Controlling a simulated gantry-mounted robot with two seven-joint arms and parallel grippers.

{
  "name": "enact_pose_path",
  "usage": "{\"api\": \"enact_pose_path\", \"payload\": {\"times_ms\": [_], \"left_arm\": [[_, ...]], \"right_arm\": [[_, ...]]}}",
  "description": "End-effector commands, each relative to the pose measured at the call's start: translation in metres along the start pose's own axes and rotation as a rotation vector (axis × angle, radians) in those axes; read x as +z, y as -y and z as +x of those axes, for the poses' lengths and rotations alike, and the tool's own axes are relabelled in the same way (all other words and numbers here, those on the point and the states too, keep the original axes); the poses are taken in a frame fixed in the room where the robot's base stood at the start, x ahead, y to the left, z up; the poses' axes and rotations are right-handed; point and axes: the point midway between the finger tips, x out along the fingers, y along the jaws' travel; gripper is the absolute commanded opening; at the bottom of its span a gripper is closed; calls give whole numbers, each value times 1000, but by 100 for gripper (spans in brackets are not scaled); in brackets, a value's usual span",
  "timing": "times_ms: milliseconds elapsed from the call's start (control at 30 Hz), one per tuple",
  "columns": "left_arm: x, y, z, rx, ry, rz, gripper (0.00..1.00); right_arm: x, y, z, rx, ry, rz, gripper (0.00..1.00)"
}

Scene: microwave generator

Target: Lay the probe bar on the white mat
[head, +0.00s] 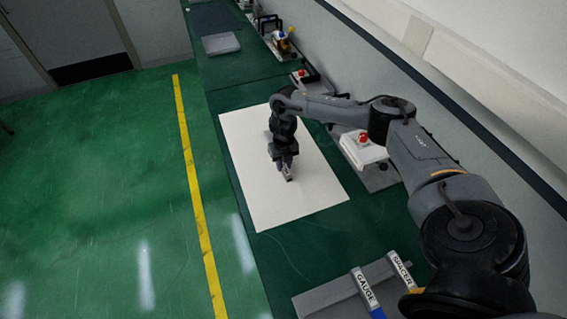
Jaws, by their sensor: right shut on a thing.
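The white mat (245,190) lies on the green bench top in the middle of the head view. My right gripper (287,174) points down over the mat, a little right of its middle. It is shut on what I take to be the probe bar, which is mostly hidden by the fingers; no label on it can be read. I cannot tell whether the bar touches the mat. My left gripper is not in view.
A grey tray (325,300) at the lower front holds bars labelled GAUGE (366,290) and SPACER (402,270). A white box with a red button (361,148) stands right of the mat, behind my arm. Another red-button device (302,75) and a grey plate (220,44) are farther back.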

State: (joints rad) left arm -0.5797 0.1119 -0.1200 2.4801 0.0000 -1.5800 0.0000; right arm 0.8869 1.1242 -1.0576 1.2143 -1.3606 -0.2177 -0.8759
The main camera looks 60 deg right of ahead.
Motion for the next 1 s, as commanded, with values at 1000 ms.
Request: {"api": "enact_pose_path", "payload": {"times_ms": [1000], "left_arm": [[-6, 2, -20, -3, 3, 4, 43]], "right_arm": [[1, 0, -73, 1, 4, 0, 55]]}}
